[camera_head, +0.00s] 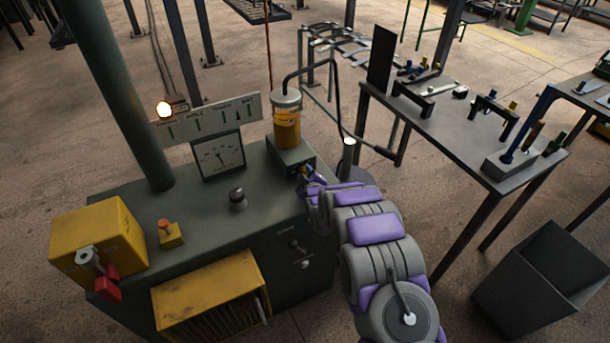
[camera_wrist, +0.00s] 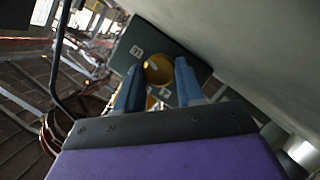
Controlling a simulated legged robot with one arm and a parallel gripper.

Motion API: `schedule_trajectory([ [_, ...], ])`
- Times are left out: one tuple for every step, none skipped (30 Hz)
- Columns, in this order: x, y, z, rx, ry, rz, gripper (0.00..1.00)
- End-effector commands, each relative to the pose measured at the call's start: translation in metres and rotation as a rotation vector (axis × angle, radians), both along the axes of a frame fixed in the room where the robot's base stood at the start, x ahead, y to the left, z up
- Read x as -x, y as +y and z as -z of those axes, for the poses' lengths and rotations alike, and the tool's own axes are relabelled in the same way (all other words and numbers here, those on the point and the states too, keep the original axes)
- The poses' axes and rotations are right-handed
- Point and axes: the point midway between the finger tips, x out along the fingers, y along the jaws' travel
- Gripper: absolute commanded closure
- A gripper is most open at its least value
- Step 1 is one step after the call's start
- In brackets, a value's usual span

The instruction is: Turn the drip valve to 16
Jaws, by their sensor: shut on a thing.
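The drip valve is a round brass knob (camera_wrist: 159,70) on a dark plate (camera_wrist: 132,38) with small white number labels, too small and turned to read surely. My gripper (camera_wrist: 160,66) has its two blue fingers on either side of the knob and is shut on it. In the head view my gripper (camera_head: 307,173) reaches the front of the dark box (camera_head: 287,153) under the amber oil jar (camera_head: 286,127). The knob and its setting are hidden there by my gripper and arm.
The box stands on a green-grey machine cabinet (camera_head: 200,200) with a dial gauge (camera_head: 220,156), a black knob (camera_head: 237,197) and an orange button (camera_head: 165,227). A bent pipe (camera_head: 335,85) rises from the jar. A workbench (camera_head: 450,120) and an open bin (camera_head: 545,275) stand right.

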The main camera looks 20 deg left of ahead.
Motion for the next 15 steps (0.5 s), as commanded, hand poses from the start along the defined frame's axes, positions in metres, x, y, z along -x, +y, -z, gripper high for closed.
schedule_trajectory([
  [0.0017, -0.001, 0.0037, 0.001, 0.015, 0.0, 0.93],
  [0.0016, -0.0012, 0.0036, -0.004, 0.021, 0.0, 0.93],
  [0.0013, -0.0015, 0.0032, -0.011, 0.03, 0.0, 0.93],
  [0.0011, -0.0016, 0.0027, -0.019, 0.039, 0.0, 0.93],
  [0.001, -0.0016, 0.0024, -0.027, 0.049, -0.001, 0.93],
  [0.001, -0.0014, 0.0018, -0.039, 0.064, -0.002, 0.93],
  [0.0008, -0.0016, 0.0014, -0.051, 0.078, -0.001, 0.93],
  [0.0002, -0.002, 0.0008, -0.063, 0.092, 0.0, 0.93],
  [-0.0005, -0.0028, 0.0003, -0.08, 0.113, 0.002, 0.93],
  [-0.0003, -0.0026, 0.0001, -0.094, 0.13, 0.001, 0.93],
  [-0.0003, -0.0026, 0.0001, -0.109, 0.148, 0.0, 0.93],
  [-0.0005, -0.0032, 0.0, -0.131, 0.175, 0.001, 0.93],
  [-0.0004, -0.0034, 0.0002, -0.147, 0.195, 0.001, 0.93],
  [-0.0009, -0.0044, 0.0003, -0.165, 0.217, 0.003, 0.93],
  [-0.0006, -0.0043, -0.0001, -0.189, 0.246, 0.002, 0.93],
])
